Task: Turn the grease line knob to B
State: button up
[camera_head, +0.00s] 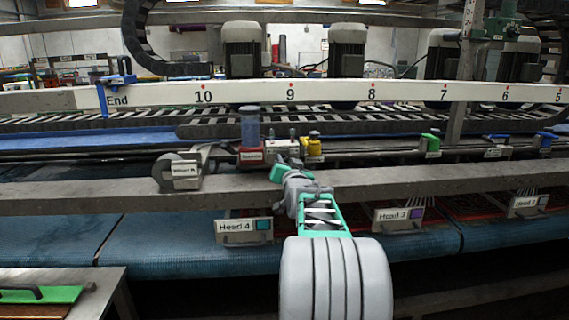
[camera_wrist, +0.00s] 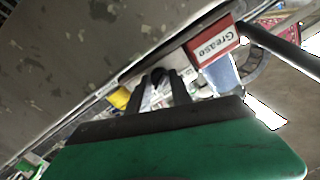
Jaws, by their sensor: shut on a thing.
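The grease unit shows in the head view as a clear blue-grey cylinder (camera_head: 250,124) above a red label (camera_head: 251,156), on the grey rail. In the wrist view the red plate reads "Grease" (camera_wrist: 213,40), tilted. My gripper (camera_head: 289,162) is at the rail just right of that label. In the wrist view its two dark fingers (camera_wrist: 161,88) are shut on a small dark round part (camera_wrist: 158,75), which looks like the grease line knob. The fingers and the green gripper body hide most of it. I cannot read the knob's setting or any letter B.
A yellow fitting (camera_head: 313,147) stands close to the right of my gripper. A "Wheel" labelled part (camera_head: 185,171) is to the left on the rail. "Head 4" (camera_head: 244,229) and "Head 3" (camera_head: 397,217) boxes hang below. A numbered white beam (camera_head: 330,92) crosses behind.

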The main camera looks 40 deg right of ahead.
grip_shut()
